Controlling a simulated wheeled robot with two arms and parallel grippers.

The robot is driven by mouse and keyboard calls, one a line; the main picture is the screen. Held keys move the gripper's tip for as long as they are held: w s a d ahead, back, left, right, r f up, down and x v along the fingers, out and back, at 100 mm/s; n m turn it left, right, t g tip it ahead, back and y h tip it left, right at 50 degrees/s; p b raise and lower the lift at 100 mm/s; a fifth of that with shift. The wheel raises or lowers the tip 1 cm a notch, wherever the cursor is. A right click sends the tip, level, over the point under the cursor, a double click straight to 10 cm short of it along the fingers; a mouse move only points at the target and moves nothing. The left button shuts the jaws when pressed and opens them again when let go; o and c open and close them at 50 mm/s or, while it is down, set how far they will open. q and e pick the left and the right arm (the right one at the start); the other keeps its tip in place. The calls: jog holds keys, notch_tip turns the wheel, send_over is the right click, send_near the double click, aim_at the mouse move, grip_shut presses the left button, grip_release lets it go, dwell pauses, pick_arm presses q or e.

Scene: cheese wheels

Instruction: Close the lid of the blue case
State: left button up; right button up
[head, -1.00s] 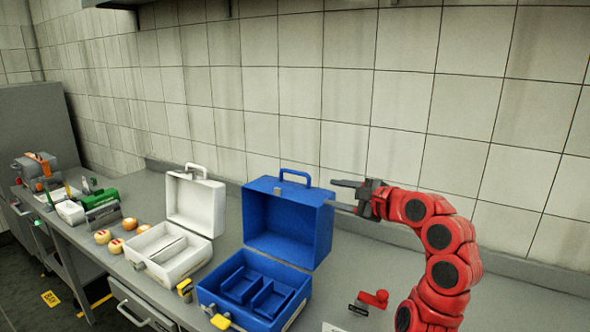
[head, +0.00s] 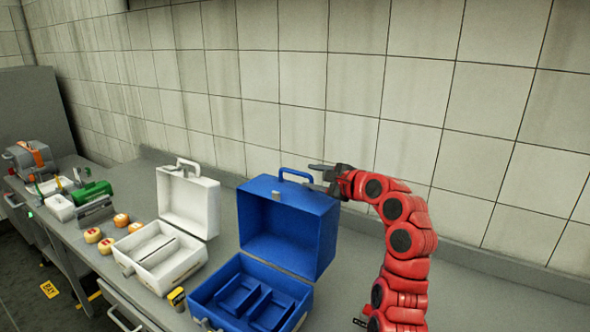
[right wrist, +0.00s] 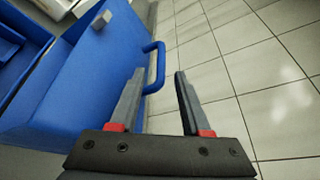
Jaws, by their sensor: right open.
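The blue case (head: 262,296) stands on the counter with its lid (head: 287,229) raised upright at the back. Its base shows inner compartments. A blue handle (head: 296,176) sits on the lid's top edge. My right gripper (head: 312,176) is at the top right of the lid, by the handle. In the right wrist view, the open fingers (right wrist: 158,95) are beside the lid (right wrist: 85,85), with the handle (right wrist: 155,68) close to the left finger. I cannot tell whether the finger touches the lid. My left gripper is not in view.
A white case (head: 161,258) stands open left of the blue one. Several cheese wheels (head: 93,236) and a small yellow-black item (head: 177,298) lie near it. A green-topped item (head: 92,192) is farther left. The tiled wall (head: 330,90) is behind. Counter right of my arm is clear.

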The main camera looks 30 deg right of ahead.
aim_at(298, 173)
jog(key=p+x, duration=0.1)
jog(key=x, duration=0.5)
jog(key=shift+w+a+r, duration=0.1)
jog(key=shift+w, duration=0.1)
jog(key=shift+p+x, duration=0.3)
jog(key=shift+x, duration=0.5)
grip_shut()
dwell(0.5)
